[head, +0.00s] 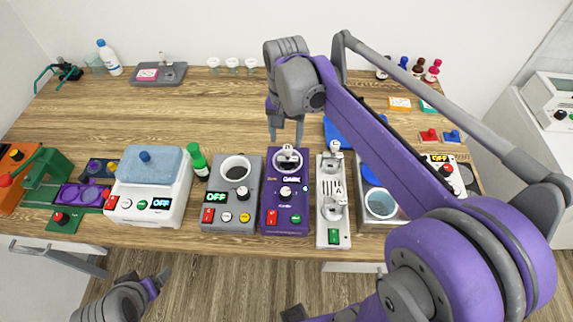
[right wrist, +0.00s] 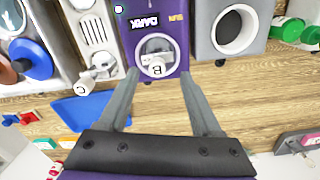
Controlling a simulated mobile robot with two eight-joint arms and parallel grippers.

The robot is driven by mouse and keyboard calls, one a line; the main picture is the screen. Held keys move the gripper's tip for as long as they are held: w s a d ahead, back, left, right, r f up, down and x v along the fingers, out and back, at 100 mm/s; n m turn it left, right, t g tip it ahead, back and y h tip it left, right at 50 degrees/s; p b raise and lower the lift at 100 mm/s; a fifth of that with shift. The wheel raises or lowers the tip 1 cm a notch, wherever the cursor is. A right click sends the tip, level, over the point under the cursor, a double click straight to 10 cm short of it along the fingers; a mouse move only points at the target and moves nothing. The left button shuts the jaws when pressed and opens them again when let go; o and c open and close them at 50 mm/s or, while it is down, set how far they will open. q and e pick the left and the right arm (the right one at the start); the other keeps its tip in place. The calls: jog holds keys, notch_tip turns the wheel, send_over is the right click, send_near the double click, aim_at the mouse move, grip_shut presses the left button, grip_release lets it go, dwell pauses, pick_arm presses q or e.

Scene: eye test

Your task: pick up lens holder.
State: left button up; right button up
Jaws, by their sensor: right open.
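A white lens holder marked B (right wrist: 157,69) sits in the round opening of the purple box (right wrist: 172,25) with a DARK display. In the head view this holder (head: 288,154) and the purple box (head: 270,213) are near the table's front. Two similar holders, marked C (head: 335,148) and A (head: 336,191), are on the white stand (head: 322,236) to the right. My right gripper (head: 286,136) is open and empty, just behind holder B in the head view. In the right wrist view its fingers (right wrist: 158,76) point toward B, one on each side. My left gripper (head: 152,284) is low at the left, before the table; its jaw opening is unclear.
A grey device with a round well (head: 235,168) stands left of the purple box, beside a green bottle (head: 197,160). A blue-lidded white bath (head: 165,205) is farther left. My right arm hides part of the table's right side.

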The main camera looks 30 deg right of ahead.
aim_at(287, 148)
jog(key=f, duration=0.5)
jog(key=shift+d+f, duration=0.25)
jog(key=shift+f, duration=0.05)
jog(key=shift+c, duration=0.3)
grip_shut()
dwell(0.9)
